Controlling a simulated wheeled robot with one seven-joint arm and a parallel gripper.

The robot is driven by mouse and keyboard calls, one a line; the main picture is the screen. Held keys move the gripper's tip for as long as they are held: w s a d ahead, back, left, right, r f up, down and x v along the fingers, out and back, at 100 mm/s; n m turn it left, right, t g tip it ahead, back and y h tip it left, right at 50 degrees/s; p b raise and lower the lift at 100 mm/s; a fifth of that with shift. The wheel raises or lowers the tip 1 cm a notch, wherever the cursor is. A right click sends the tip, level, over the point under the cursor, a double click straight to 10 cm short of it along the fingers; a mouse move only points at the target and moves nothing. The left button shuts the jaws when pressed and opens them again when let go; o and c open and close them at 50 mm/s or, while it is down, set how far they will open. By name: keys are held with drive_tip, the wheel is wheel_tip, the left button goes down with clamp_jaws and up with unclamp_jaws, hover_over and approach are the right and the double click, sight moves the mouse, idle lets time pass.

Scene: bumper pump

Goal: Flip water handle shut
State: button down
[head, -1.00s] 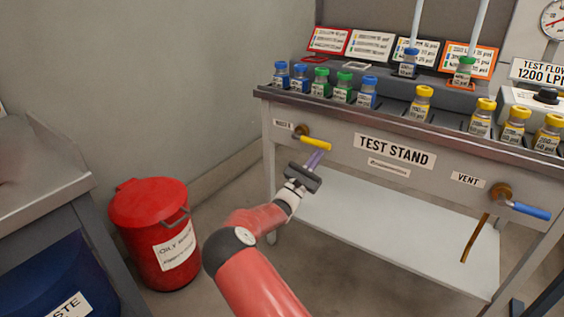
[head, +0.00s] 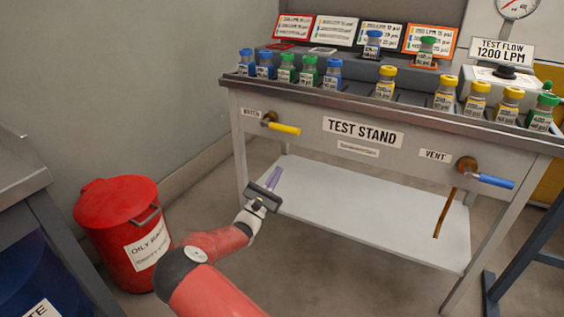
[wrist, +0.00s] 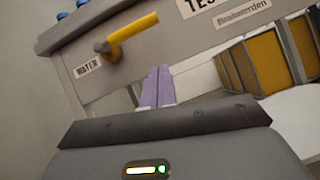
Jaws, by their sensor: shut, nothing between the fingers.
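The water handle is a yellow lever (head: 285,128) on a brass valve at the left of the test stand's front panel. It points to the right, roughly along the panel. In the wrist view the yellow lever (wrist: 134,27) reaches up and right from its valve, beside the WATER label (wrist: 88,66). My gripper (head: 274,176) is below the lever and apart from it, with its purple fingers together and empty. The fingers also show in the wrist view (wrist: 157,86), below and right of the lever.
A blue vent handle (head: 496,181) sits at the panel's right. Several capped bottles (head: 386,83) line the stand's top. A white lower shelf (head: 370,215) lies under the panel. A red waste bin (head: 120,225) stands at left. Open floor lies before the stand.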

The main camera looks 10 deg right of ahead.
drive_tip(key=shift+v, duration=1.35)
drive_tip(key=shift+s+d, duration=0.1)
drive_tip(key=s+d+r+m+g+y, duration=0.3)
drive_tip(key=s+d+m+g+y, duration=0.1)
drive_tip(key=s+d+m+g, duration=1.3)
drive_tip(key=s+a+r+m+t+y, duration=0.2)
drive_tip(key=s+a+r+y, duration=0.1)
drive_tip(key=s, duration=0.5)
drive_tip(key=s+a+r+m+t+y, duration=0.1)
drive_tip(key=s+a+r+m+y, duration=0.1)
drive_tip(key=s+a+y, duration=0.3)
drive_tip(key=s+a+r+m+t+y, duration=0.2)
drive_tip(key=s+a+r+y, duration=0.2)
drive_tip(key=s, duration=0.7)
drive_tip(key=shift+s+r+m+t+y, duration=0.2)
drive_tip(key=shift+r+m+t+y, duration=0.15)
drive_tip(key=shift+y, duration=0.45)
